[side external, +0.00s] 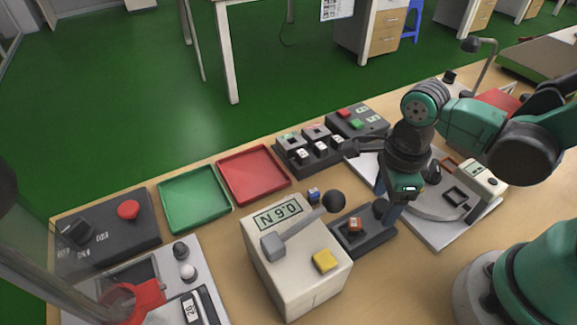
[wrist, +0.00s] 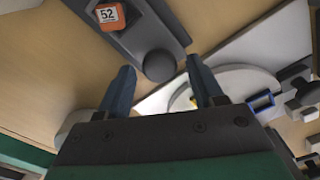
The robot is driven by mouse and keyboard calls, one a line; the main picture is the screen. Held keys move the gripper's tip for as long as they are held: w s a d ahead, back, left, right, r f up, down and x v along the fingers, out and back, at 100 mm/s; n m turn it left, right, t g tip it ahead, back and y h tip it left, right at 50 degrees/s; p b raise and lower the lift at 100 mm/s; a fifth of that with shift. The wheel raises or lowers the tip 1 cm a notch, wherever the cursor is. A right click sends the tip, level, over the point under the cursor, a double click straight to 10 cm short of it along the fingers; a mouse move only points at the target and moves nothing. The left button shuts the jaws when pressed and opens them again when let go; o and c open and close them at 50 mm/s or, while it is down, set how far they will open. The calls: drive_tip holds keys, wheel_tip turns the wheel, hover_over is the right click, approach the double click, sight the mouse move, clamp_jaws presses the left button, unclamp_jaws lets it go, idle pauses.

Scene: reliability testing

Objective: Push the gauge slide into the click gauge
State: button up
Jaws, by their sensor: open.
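The click gauge appears to be the cream box (side external: 295,262) with a display, a lever with a black ball and a yellow button. The gauge slide appears to be the dark grey piece (side external: 372,244) right of that box, with a round black knob (side external: 380,208). An orange block (side external: 355,224) sits on it. The wrist view shows the slide (wrist: 150,38), the block (wrist: 108,15) marked 52 and the knob (wrist: 159,65). My gripper (wrist: 162,78) is open, fingers on either side of the knob's near side, holding nothing. In the side view, my gripper (side external: 389,212) is low beside the knob.
A green tray (side external: 168,218) and a red tray (side external: 224,190) lie at the back left. A switch block (side external: 280,156) stands behind the slide. A white fixture (side external: 435,236) stands close on the right. A small blue cube (side external: 313,195) is behind the box.

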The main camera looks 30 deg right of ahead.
sight(383, 204)
drive_tip(key=shift+f, duration=0.4)
drive_tip(key=shift+r, duration=0.1)
drive_tip(key=shift+r, duration=2.15)
